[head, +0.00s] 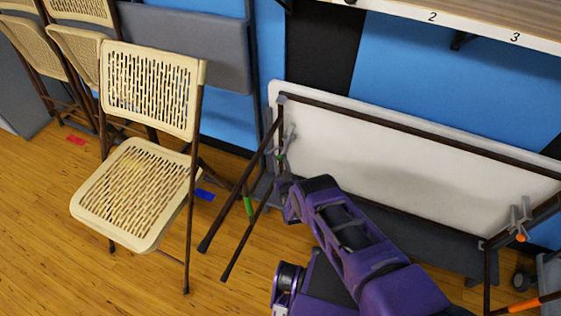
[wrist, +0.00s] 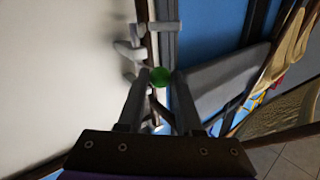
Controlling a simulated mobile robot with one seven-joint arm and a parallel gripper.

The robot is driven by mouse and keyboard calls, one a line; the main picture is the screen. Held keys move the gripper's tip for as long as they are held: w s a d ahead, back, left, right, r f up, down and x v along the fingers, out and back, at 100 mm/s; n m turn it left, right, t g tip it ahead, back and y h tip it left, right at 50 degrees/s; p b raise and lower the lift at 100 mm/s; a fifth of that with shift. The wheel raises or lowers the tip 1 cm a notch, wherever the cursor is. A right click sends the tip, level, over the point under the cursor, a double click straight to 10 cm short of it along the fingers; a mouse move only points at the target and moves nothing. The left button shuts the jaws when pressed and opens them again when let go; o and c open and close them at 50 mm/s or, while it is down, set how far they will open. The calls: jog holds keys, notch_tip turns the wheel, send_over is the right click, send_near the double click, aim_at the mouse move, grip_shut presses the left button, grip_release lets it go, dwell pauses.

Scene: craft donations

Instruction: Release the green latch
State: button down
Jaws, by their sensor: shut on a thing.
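In the head view my gripper (head: 283,178) reaches the left leg joint, and my purple arm hides part of the table's lower edge.
A beige folding chair (head: 130,185) stands open to the left, with more chairs (head: 75,50) behind it. The left table legs (head: 230,225), one with a green band, stick out toward the floor. An orange latch (head: 520,237) is at the right end. A numbered shelf (head: 470,25) overhangs above.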

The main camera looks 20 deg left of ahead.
aim_at(281, 156)
notch_tip(281, 156, up, 4)
jog(key=p, duration=0.2)
jog(key=shift+w+p, duration=0.1)
jog(key=shift+p, duration=0.2)
jog(key=shift+a, duration=0.1)
jog(key=c, duration=0.6)
grip_release()
jog(key=shift+f, duration=0.1)
jog(key=shift+s+d, duration=0.2)
jog(key=shift+s, duration=0.05)
